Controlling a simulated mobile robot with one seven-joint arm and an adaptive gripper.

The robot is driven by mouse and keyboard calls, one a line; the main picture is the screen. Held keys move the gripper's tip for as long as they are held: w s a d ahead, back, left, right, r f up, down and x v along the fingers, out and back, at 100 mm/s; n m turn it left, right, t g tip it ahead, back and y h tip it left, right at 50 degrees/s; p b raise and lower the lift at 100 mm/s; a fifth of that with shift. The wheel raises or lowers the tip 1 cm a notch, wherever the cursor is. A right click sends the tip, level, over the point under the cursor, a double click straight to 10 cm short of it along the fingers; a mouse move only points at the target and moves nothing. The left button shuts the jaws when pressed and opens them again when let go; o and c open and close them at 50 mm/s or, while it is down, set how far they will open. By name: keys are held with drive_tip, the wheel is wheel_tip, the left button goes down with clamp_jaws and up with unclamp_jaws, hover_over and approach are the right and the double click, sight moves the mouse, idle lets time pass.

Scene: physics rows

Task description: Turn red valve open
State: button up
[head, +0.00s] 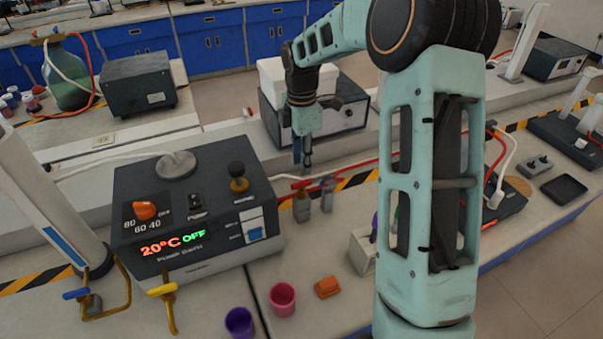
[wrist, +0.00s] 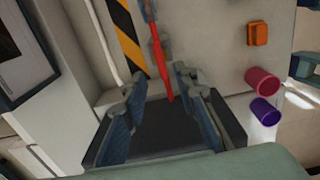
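The red valve (head: 302,205) is a small brass body with a red handle, standing on the bench right of the grey heater box. In the wrist view its long red handle (wrist: 160,62) reaches down between my fingers from the top. My gripper (head: 306,166) points down just above and behind the valve in the head view. In the wrist view my gripper (wrist: 160,88) is open, with one finger on each side of the handle's lower end and visible gaps. Whether a finger touches the handle cannot be told.
A second valve with a grey handle (head: 327,194) stands close to the right of the red one. The heater box (head: 190,215) is on the left. A pink cup (head: 282,300), purple cup (head: 239,322) and orange block (head: 327,287) are in front. A white-fronted box (head: 345,117) stands behind.

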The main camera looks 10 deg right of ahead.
sight(301, 182)
wheel_tip(301, 182, up, 6)
drive_tip(key=shift+f, duration=0.15)
idle(0.4)
